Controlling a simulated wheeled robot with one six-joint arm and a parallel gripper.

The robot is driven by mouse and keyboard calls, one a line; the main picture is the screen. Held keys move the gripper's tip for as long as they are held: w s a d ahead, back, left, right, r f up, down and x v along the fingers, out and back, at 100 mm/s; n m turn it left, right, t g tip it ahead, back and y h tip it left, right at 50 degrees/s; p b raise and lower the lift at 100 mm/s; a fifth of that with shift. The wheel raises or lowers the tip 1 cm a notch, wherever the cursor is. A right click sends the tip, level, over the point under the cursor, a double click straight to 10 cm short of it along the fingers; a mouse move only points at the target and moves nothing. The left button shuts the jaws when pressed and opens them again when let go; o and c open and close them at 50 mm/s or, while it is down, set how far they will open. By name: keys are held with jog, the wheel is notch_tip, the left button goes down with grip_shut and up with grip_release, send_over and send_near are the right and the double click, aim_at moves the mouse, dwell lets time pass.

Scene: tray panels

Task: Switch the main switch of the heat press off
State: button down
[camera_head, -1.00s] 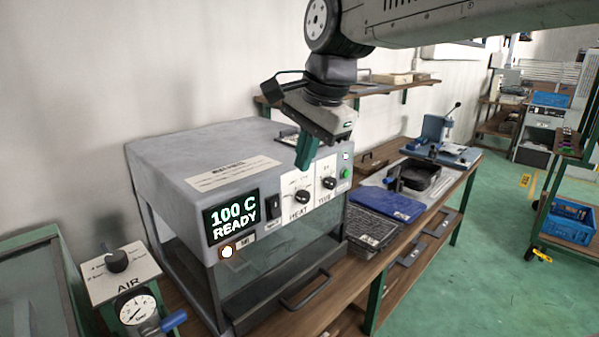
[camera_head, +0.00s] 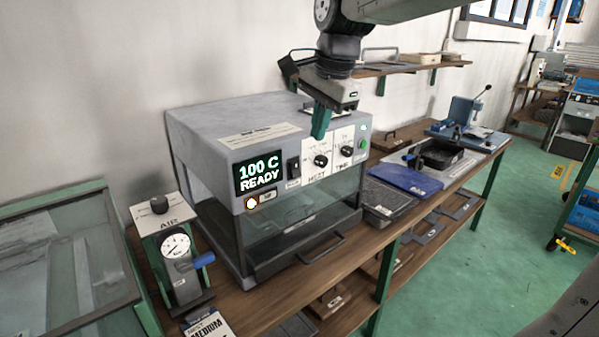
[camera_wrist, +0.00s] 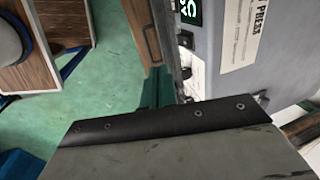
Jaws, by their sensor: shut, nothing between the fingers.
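The heat press (camera_head: 290,125) is a grey box on the bench, with a lit display (camera_head: 259,172) reading "100 C READY". Its main switch, a black rocker (camera_head: 293,170), sits on the front panel between the display and the HEAT knob (camera_head: 320,160). Which way the rocker is tipped is too small to tell. My gripper (camera_head: 318,136) has green fingers, shut and empty, pointing down above and slightly right of the switch. In the wrist view, the fingers (camera_wrist: 154,88) are beside the press front (camera_wrist: 222,40); part of the display shows at the top.
A lamp (camera_head: 251,203) glows below the display. The TIME knob (camera_head: 347,151) and a green button (camera_head: 362,144) are to the right. The AIR unit with gauge (camera_head: 176,246) stands left of the press. A blue plate (camera_head: 405,178) lies to its right. Open green floor lies in front.

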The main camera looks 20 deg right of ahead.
aim_at(295, 169)
jog(key=shift+d, duration=0.2)
jog(key=shift+s, duration=0.1)
jog(key=w+a+f, duration=0.2)
jog(key=w+f, duration=0.4)
jog(key=f, duration=0.4)
jog(key=shift+f, duration=0.4)
